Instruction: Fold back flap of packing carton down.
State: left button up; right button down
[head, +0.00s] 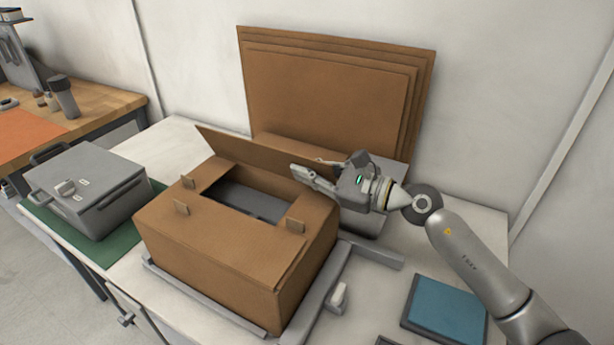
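The brown packing carton (215,255) stands on the table with its top partly open. Its back flap (245,150) stands up along the far edge, leaning backward. The other top panels lie flat around a rectangular opening, and a grey surface (245,199) shows inside. Small tabs stick up around the opening. My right gripper (300,174) is at the right end of the back flap, its fingers pointing left. I cannot tell whether it touches the flap, or how far apart its fingers are. My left gripper is not in view.
Flat cardboard sheets (330,85) lean on the wall behind. A grey case (88,190) sits on a green mat (105,248) to the left. Grey rails (325,295) border the carton. A blue pad (445,308) lies at front right.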

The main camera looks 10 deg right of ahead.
jog(key=shift+w+d+r+t, duration=0.4)
jog(key=shift+d+r, duration=0.1)
jog(key=shift+r, duration=0.05)
jog(key=c, duration=2.1)
grip_release()
jog(key=o, duration=0.5)
jog(key=shift+w+f, duration=0.1)
jog(key=shift+w, duration=0.1)
jog(key=shift+c, duration=0.2)
jog(key=o, duration=0.4)
jog(key=shift+s, duration=0.15)
jog(key=shift+s+a+f, duration=0.1)
jog(key=shift+s, duration=0.05)
jog(key=v, duration=1.2)
jog(key=shift+c, duration=0.2)
